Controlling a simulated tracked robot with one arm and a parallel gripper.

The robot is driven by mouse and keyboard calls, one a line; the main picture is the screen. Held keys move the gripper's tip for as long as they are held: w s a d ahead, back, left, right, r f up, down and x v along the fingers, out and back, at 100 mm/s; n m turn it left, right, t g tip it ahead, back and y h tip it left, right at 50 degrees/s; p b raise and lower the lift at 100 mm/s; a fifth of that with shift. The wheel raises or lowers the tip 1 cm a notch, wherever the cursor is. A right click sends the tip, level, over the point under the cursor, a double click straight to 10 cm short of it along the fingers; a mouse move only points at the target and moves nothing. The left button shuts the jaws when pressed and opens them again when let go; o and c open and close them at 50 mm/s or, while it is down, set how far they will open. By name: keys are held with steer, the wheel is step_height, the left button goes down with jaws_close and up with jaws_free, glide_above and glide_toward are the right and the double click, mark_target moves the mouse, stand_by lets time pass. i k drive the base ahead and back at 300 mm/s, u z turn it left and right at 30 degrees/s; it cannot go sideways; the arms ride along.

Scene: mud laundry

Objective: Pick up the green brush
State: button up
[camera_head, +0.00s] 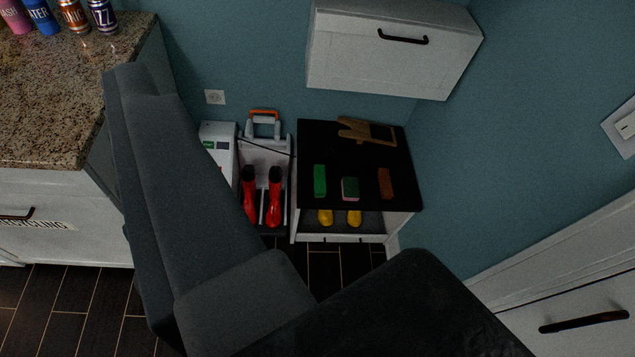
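The green brush (320,180) lies on the black top (340,150) of a small white cabinet against the far wall. It is at the left of a loose row with a pink and green block (350,189) and a reddish-brown block (386,183). Grey and dark parts of my arm cross the lower left and bottom of the view. I cannot make out my gripper's fingers. The brush is well beyond these arm parts, with nothing covering it or touching it.
A wooden item (366,130) lies at the back of the black top. Red boots (262,197) stand left of the cabinet; yellow footwear (340,217) sits below its top. A wall cabinet (385,45) hangs above. A granite counter (60,95) with cans fills the left.

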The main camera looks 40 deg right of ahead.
mark_target(319, 181)
steer(key=z, duration=0.1)
steer(key=i, duration=1.7)
steer(key=z, duration=0.95)
